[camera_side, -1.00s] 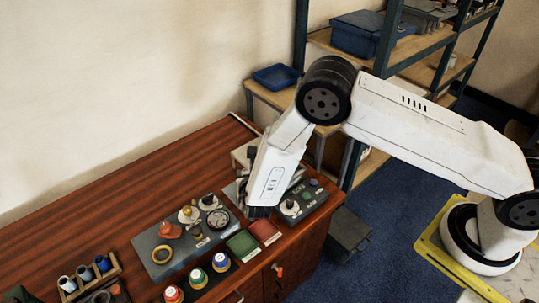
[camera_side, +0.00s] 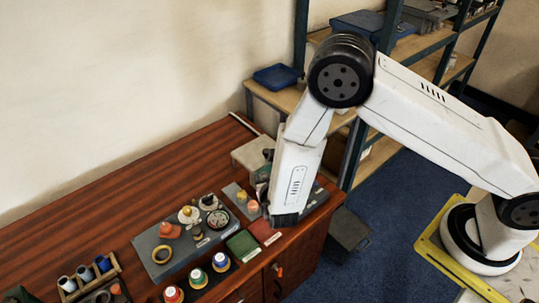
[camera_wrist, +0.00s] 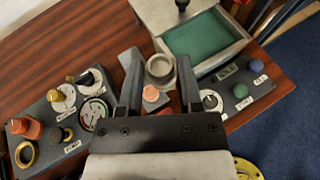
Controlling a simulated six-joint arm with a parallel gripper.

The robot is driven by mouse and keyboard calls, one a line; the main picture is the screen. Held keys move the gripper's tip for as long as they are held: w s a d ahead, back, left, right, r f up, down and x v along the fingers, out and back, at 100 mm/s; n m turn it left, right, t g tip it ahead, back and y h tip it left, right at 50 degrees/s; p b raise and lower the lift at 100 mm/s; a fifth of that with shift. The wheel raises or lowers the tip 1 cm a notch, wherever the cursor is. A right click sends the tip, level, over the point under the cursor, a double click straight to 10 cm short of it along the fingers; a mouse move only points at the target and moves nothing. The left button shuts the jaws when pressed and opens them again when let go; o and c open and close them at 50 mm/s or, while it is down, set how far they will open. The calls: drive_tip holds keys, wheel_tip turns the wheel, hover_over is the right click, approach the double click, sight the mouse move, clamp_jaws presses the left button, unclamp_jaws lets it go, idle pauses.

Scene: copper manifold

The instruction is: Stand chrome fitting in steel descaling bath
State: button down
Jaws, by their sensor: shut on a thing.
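The chrome fitting (camera_wrist: 160,67) is a grey, ring-topped piece between the two fingers of my gripper (camera_wrist: 158,72) in the wrist view. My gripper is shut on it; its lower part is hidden. In the side view my gripper (camera_side: 284,219) is at the right end of the desk, and its fingertips and the fitting cannot be made out. The steel descaling bath (camera_wrist: 241,43) appears to be the pale metal box with a green inside, just beyond and right of the fitting. The box also shows in the side view (camera_side: 248,155), partly behind my arm.
A copper-coloured knob (camera_wrist: 150,92) is close below the fitting. Grey panels with knobs and a gauge (camera_wrist: 93,112) lie left, and buttons (camera_wrist: 240,90) lie right. Green (camera_side: 243,242) and red pads lie at the desk's front. The back of the desk is clear.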

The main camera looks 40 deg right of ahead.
idle(0.4)
drive_tip(key=s+d+r+n+y, duration=0.1)
drive_tip(key=s+d+r, duration=0.3)
drive_tip(key=s+d, duration=0.7)
drive_tip(key=shift+r, duration=0.35)
drive_tip(key=shift+w+t, duration=0.15)
drive_tip(key=shift+t, duration=0.15)
drive_tip(key=w+f, duration=0.3)
drive_tip(key=w, duration=0.1)
drive_tip(key=w+f, duration=0.3)
drive_tip(key=w, duration=0.1)
drive_tip(key=w+f, duration=0.2)
drive_tip(key=w, duration=0.2)
drive_tip(key=shift+w+f, duration=0.65)
drive_tip(key=shift+f, duration=0.05)
